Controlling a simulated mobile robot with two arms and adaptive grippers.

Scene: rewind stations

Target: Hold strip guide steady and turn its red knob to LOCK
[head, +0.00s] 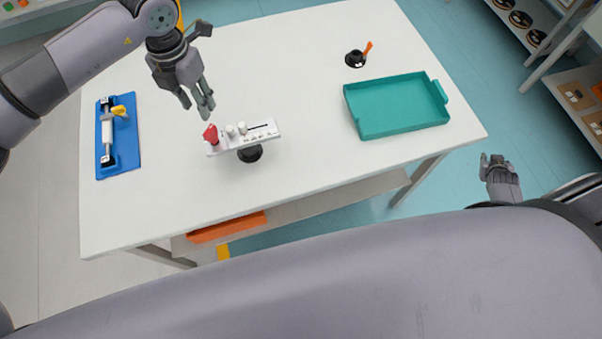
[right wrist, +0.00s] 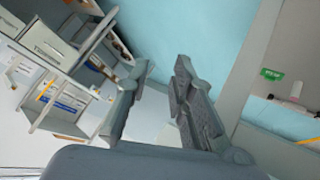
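The strip guide (head: 250,138) is a white bar on a black round base, standing on the white table. Its red knob (head: 211,134) is at the bar's left end, with two white knobs to its right. The knob's setting is too small to read. My left gripper (head: 199,107) hangs just above and behind the red knob, apart from it, fingers spread and empty. My right gripper (head: 494,160) is off the table's right side, far from the guide. In the right wrist view the right gripper (right wrist: 150,100) is open with nothing between its fingers.
A blue board (head: 128,160) with a white roller and yellow handle lies at the table's left. A teal tray (head: 385,128), empty, sits at the right. A black round piece with an orange lever (head: 355,59) stands behind it. Shelves (head: 580,95) stand beyond at right.

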